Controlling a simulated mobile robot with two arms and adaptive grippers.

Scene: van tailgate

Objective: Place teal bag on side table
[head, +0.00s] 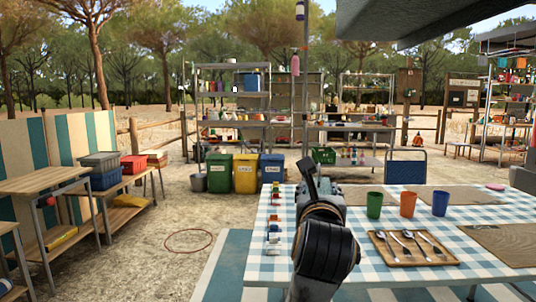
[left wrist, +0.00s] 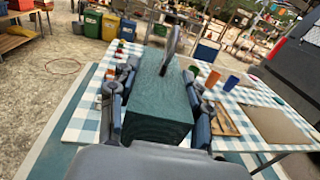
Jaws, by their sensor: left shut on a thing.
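My left gripper (head: 314,188) shows in the head view above the checked table, its arm rising from the bottom centre. In the left wrist view its two fingers (left wrist: 158,92) are shut on the sides of the teal bag (left wrist: 160,108), a dark teal block-like shape with an upright grey piece at its far end. The bag is hidden or not clear behind my arm in the head view. A bare wooden side table (head: 45,181) stands at the left; I cannot tell if it is the one named. My right gripper is not in view.
The checked table (head: 270,262) holds cups, a cutlery tray (head: 412,260) and mats. Crates (head: 100,175) sit on a low bench at left. Green, yellow and blue bins (head: 245,174) stand behind. Sandy ground between the left tables and the checked table is mostly open, with a ring (head: 188,241) on it.

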